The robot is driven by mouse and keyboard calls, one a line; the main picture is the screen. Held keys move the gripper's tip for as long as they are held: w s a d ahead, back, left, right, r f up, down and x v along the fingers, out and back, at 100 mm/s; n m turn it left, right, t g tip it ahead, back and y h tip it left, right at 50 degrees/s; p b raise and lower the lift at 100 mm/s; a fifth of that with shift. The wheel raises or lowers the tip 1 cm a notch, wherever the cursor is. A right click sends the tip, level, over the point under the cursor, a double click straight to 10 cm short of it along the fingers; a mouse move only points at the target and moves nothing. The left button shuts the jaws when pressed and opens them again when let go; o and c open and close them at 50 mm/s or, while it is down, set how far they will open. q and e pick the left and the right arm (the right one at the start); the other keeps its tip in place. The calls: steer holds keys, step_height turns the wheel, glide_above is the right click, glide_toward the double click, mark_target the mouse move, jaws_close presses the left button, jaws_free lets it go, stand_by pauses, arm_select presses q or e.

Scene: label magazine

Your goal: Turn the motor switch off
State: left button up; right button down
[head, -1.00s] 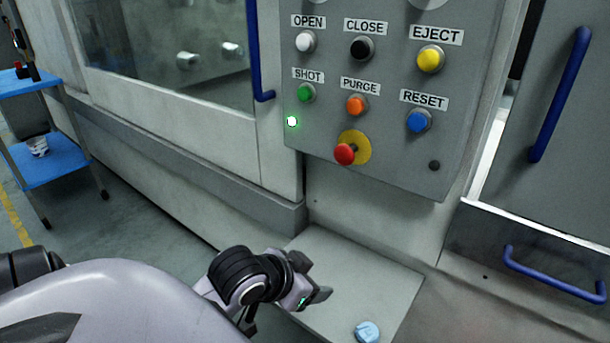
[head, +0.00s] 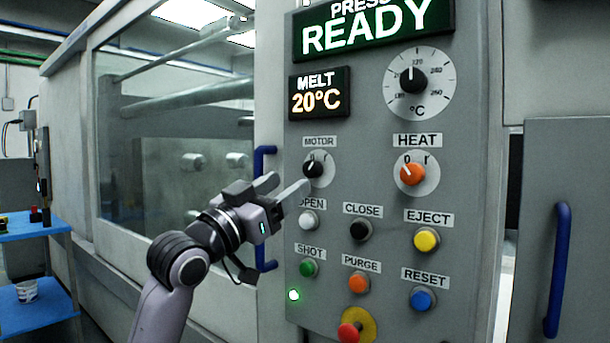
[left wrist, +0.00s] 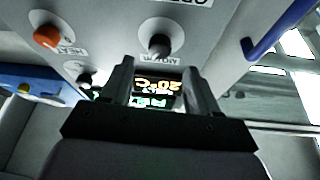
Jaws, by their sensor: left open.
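The motor switch (head: 313,169) is a black rotary knob on a pale round plate under the MOTOR label, on the left of the grey control panel (head: 385,225). In the left wrist view the motor switch (left wrist: 160,45) shows just beyond and between the fingertips. My left gripper (head: 291,183) is open and empty, its fingers pointing at the panel just left of and below the switch. I see no contact with the switch. The right gripper is not in view.
The orange HEAT knob (head: 412,173) is right of the switch. The white OPEN button (head: 308,219) lies close below it. A blue door handle (head: 264,205) stands left of the panel, behind my gripper. A READY display (head: 372,28) is above.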

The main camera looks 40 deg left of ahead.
mark_target(309, 171)
arm_select(q)
steer(key=shift+p+x, duration=0.75)
steer(key=shift+x, duration=2.4)
steer(key=shift+f, duration=0.15)
steer(key=c, duration=1)
